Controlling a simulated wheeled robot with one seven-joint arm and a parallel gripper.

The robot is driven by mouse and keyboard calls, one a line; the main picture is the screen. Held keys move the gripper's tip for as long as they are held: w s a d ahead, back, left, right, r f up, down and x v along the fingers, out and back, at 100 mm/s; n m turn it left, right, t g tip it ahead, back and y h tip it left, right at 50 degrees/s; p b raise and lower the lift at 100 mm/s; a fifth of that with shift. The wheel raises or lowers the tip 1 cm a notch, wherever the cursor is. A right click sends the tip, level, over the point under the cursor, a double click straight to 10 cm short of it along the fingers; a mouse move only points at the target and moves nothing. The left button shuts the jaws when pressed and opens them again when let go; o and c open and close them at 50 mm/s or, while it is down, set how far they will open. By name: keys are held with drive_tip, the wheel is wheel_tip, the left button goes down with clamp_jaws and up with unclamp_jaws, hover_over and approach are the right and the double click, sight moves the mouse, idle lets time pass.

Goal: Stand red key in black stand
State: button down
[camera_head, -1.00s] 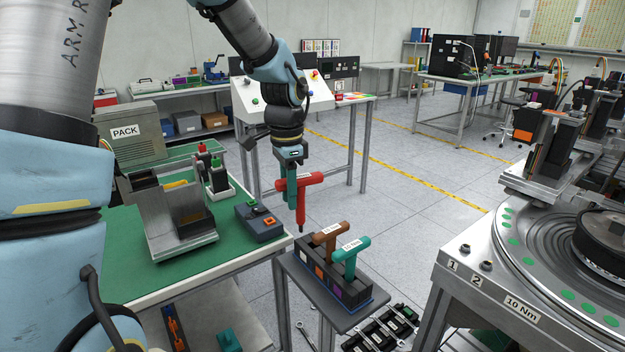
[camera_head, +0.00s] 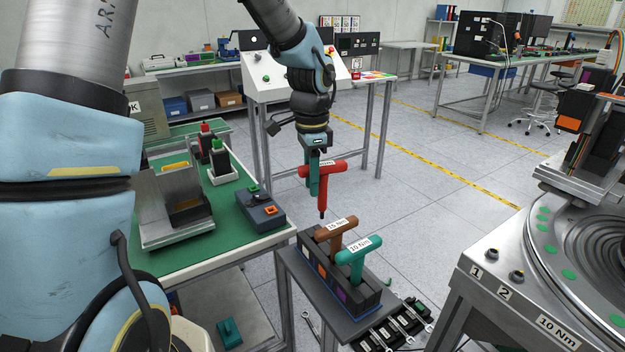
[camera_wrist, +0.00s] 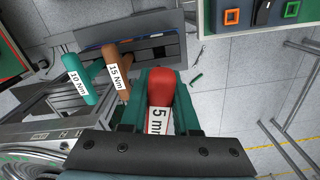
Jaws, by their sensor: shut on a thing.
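My gripper (camera_head: 314,174) is shut on the red key (camera_head: 323,190), a T-handled tool that hangs upright with its dark tip down. The black stand (camera_head: 341,278) is on a small grey side table. It holds a brown key (camera_head: 337,236) marked 15 Nm and a teal key (camera_head: 358,258) marked 10 Nm, both upright. The red key's tip is in the air above the stand's far left end, apart from it.
A green-topped bench (camera_head: 190,235) with a blue box (camera_head: 260,210) and a metal fixture (camera_head: 175,210) is to the left. A metal turntable station (camera_head: 540,270) is to the right. A rack of wrenches (camera_head: 395,325) lies low beside the stand's table.

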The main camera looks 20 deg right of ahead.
drive_tip(key=shift+a, duration=0.15)
drive_tip(key=shift+a, duration=0.4)
drive_tip(key=b, duration=0.3)
hover_over(308, 241)
drive_tip(key=shift+f, duration=2.5)
drive_tip(key=shift+p, duration=0.75)
drive_tip(key=shift+f+b, duration=0.3)
drive_tip(key=shift+f, duration=0.1)
drive_tip(key=shift+f+b, duration=1.55)
drive_tip(key=shift+f, duration=0.9)
drive_tip(key=c, duration=0.6)
unclamp_jaws()
